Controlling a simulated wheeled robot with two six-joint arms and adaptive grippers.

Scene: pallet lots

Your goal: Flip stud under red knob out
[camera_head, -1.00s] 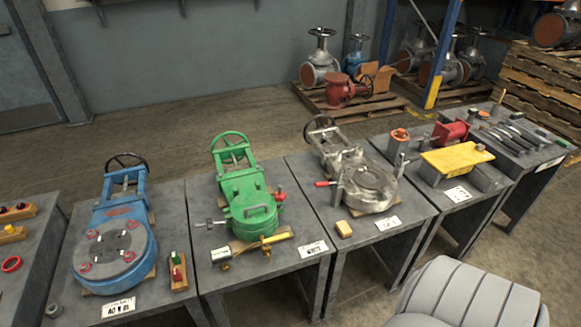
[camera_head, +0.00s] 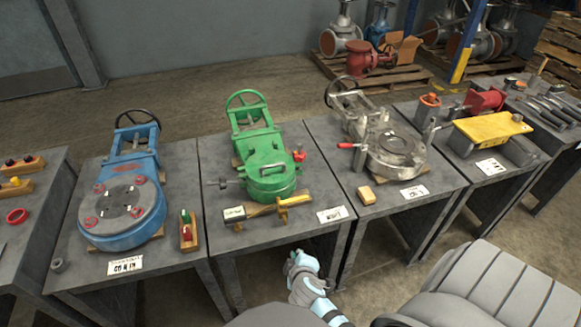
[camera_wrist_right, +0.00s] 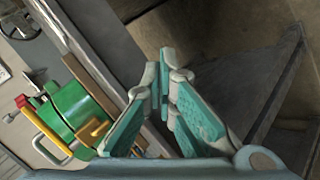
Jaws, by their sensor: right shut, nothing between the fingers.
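The green valve (camera_head: 272,182) lies on the second table, with a red knob (camera_head: 299,156) at the right of its round cover. The stud under that knob is too small to make out. In the right wrist view, the green valve (camera_wrist_right: 72,112) is at the left, with a red knob (camera_wrist_right: 21,101) at its edge. My right gripper (camera_head: 297,256) is in front of that table's edge, apart from the valve. Its fingers (camera_wrist_right: 165,78) are shut and empty. My left gripper is not in view.
A wooden bar with yellow parts (camera_head: 268,207) lies in front of the green valve. A blue valve (camera_head: 122,212) is on the left table, a grey valve (camera_head: 394,150) on the right one. A grey padded seat (camera_head: 490,295) stands at the lower right.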

